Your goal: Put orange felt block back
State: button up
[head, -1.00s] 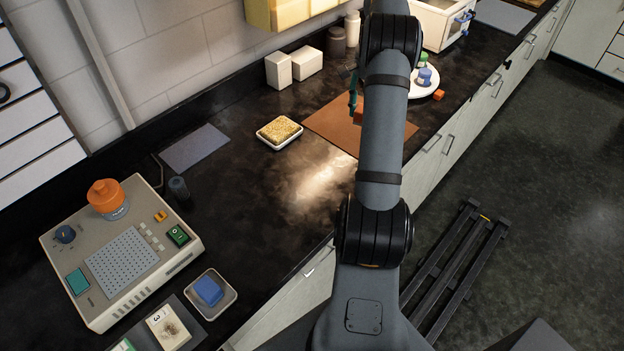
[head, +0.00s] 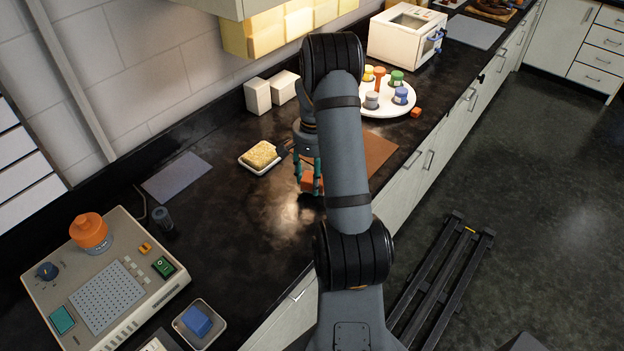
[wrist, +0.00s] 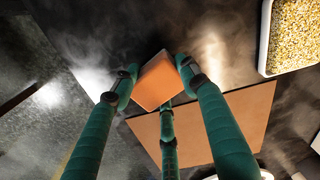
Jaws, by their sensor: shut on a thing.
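My gripper (head: 309,180) has teal fingers and is shut on an orange block (head: 307,185). In the wrist view the fingertips of my gripper (wrist: 158,82) close around the orange block (wrist: 158,80), which sits tilted between them. In the head view the block is partly hidden by the fingers and lies near the left end of the brown mat (head: 381,150). It appears to be above the counter, but the exact height cannot be told. The mat also shows behind the block in the wrist view (wrist: 225,118).
A white dish (head: 245,163) with a grainy yellow slab stands just left of my gripper. A round white tray (head: 385,111) with several coloured pieces is at the back, a small orange piece (head: 416,112) beside it. A grey mat (head: 176,177) and a beige device (head: 108,285) are left.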

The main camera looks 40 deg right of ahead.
aim_at(312, 177)
jog(key=shift+f, duration=0.65)
jog(key=o, duration=1)
jog(key=shift+f, duration=0.1)
jog(key=shift+o, duration=0.2)
notch_tip(312, 177, up, 12)
